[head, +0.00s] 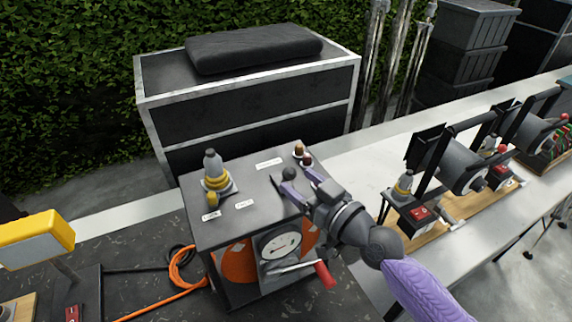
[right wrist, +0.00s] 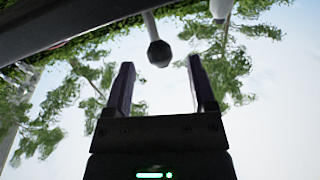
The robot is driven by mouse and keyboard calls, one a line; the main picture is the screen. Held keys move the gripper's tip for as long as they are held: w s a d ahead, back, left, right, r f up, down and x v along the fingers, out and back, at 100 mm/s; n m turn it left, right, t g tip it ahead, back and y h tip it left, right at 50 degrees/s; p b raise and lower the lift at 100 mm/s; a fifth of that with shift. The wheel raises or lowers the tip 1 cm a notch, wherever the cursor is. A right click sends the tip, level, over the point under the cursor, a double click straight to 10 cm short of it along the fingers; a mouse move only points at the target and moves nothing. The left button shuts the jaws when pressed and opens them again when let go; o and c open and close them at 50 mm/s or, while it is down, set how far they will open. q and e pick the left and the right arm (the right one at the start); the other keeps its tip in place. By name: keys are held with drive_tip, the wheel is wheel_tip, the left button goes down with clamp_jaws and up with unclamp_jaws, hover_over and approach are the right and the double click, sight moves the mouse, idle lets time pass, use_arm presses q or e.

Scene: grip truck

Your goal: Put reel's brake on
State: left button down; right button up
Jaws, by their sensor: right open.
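The reel (head: 240,262) holds orange cable inside a dark box (head: 237,222). A round gauge (head: 281,243) and a red-handled crank (head: 324,274) are on its front. A lever with a dark ball knob (head: 289,174) stands on the box top. It also shows in the right wrist view as a black knob (right wrist: 160,53) on a pale rod, around the gap between the fingertips. My right gripper (head: 297,184) is open and empty over the box top, close to the knob; contact cannot be told. My left gripper is not in view.
A grey and yellow plug-like fitting (head: 214,172) and small white labels, too small to read, are on the box top. Similar winches (head: 462,165) stand to the right. An orange cable (head: 177,272) lies at left.

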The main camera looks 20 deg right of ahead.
sight(289, 171)
drive_tip(key=shift+x, duration=1.9)
clamp_jaws()
